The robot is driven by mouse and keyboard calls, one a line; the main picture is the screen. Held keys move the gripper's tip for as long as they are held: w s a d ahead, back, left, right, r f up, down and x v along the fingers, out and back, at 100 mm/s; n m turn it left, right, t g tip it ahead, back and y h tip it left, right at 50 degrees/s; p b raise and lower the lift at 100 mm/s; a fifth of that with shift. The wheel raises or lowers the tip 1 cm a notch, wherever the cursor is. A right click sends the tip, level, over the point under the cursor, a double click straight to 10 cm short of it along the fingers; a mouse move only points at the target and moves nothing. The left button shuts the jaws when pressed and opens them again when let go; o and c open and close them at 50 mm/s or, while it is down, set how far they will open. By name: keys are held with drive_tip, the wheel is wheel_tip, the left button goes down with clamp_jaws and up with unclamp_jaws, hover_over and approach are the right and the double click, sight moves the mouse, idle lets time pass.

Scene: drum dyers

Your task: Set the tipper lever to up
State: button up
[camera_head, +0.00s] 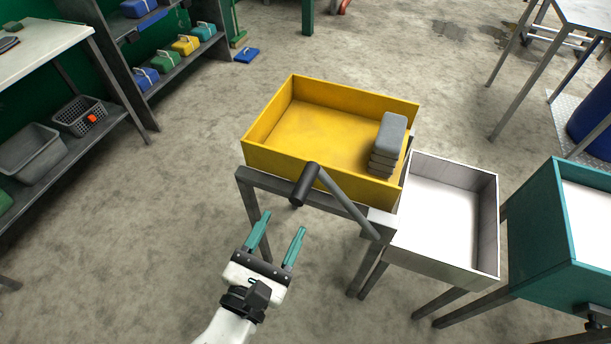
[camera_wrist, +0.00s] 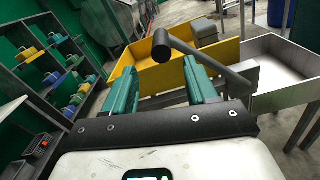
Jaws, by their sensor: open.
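The tipper is a yellow tray (camera_head: 290,130) on a grey metal stand (camera_head: 240,178), with a stack of grey blocks (camera_head: 389,142) in its right end. Its lever (camera_head: 345,203) is a grey bar running from a pivot at the stand's front right corner up and left to a black cylindrical handle (camera_head: 304,184). The handle sits in front of the tray's near wall. My gripper (camera_head: 280,235) is open and empty, in front of and below the handle, not touching it. In the wrist view, the black handle (camera_wrist: 161,45) shows beyond and between the teal fingers.
A white bin (camera_head: 440,253) stands right of the tipper, with a teal box (camera_head: 540,225) beyond it. Shelves with coloured containers (camera_head: 185,45) and a bench (camera_head: 40,52) are at left. Concrete floor is clear between the bench and tipper.

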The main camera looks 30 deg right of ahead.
sight(302, 189)
drive_tip(key=p+x, duration=0.1)
drive_tip(key=x, duration=0.9)
clamp_jaws()
idle(0.4)
